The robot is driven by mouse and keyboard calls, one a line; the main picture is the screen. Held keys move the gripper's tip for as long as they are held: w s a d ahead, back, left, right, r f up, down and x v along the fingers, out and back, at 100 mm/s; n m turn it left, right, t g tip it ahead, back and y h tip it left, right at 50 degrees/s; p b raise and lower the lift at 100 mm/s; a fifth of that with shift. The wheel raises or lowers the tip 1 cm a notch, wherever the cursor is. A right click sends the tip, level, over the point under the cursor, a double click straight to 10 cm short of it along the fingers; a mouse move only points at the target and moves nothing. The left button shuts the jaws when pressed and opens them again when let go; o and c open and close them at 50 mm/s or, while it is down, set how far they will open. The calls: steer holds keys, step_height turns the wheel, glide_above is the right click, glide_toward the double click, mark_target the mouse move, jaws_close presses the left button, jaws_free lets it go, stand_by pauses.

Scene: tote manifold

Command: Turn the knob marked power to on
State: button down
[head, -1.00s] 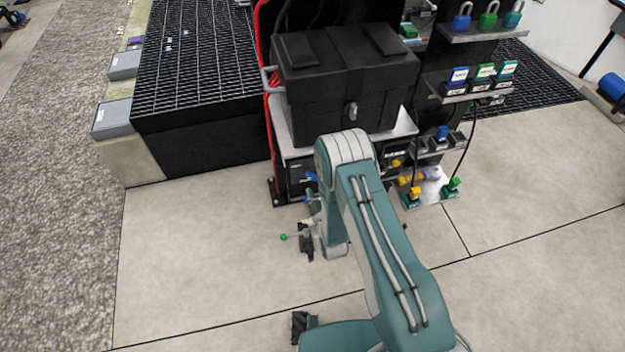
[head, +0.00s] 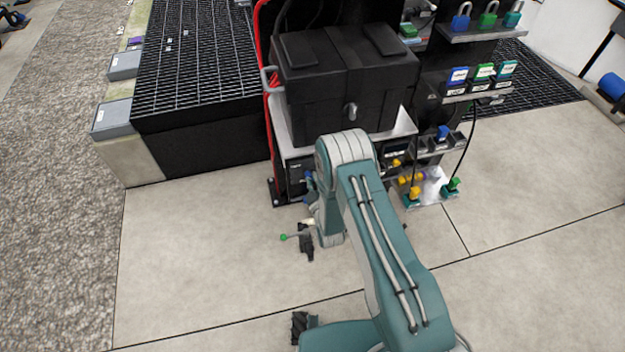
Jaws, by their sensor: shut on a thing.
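The dark front panel (head: 294,176) of the low cabinet has small white lettering that is too small to read. A small blue part (head: 309,180), which looks like the knob, shows at the panel's right side beside my arm. My gripper (head: 311,195) is at this blue part, shut on it, and is mostly hidden behind my forearm. The fingertips and the knob's exact pointer angle cannot be made out.
A black case (head: 345,75) sits on top of the cabinet. Red hoses (head: 268,120) run down its left side. Yellow and green fittings and padlocks are on the right. The floor (head: 200,270) is clear.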

steer(key=shift+f, duration=0.1)
steer(key=m, duration=0.4)
steer(key=shift+a+m, duration=0.1)
steer(key=shift+m, duration=0.2)
steer(key=m, duration=0.4)
steer(key=shift+m, duration=0.3)
steer(key=m, duration=0.4)
steer(key=shift+m, duration=0.3)
steer(key=shift+s+m, duration=0.1)
steer(key=shift+m, duration=2)
steer(key=shift+f, duration=0.1)
steer(key=c, duration=0.7)
jaws_free()
steer(key=shift+o, duration=0.4)
